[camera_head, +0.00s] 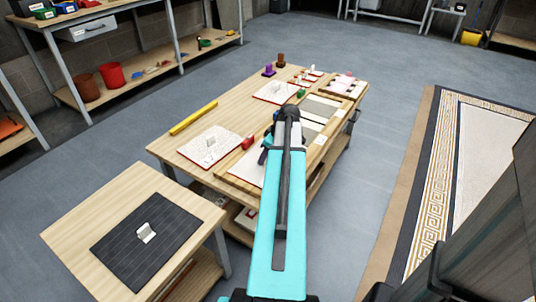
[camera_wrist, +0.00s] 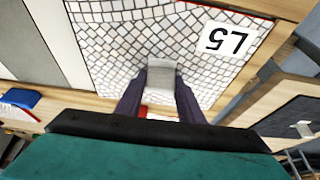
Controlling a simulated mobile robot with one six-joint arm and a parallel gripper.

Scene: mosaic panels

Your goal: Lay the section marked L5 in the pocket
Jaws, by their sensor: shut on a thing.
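The section marked L5 (camera_wrist: 120,45) is a white mosaic panel with dark joints, seen in the wrist view with its label (camera_wrist: 228,39) upside down. My gripper (camera_wrist: 162,80) is shut on the grey upright grip block in the middle of this section. In the head view my arm hides the gripper and most of the area below it. A pale panel (camera_head: 244,170) shows left of my arm, inside the near end of a long wooden frame (camera_head: 228,180). I cannot tell whether the section lies flat in the pocket or hovers above it.
Two white panels with grips and red edges, one near (camera_head: 200,155) and one far (camera_head: 273,94), lie on the bench beside a yellow bar (camera_head: 194,117). A side table with a black mat (camera_head: 125,250) stands at the near left. Grey strips (camera_head: 321,107) fill the frame's far part.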

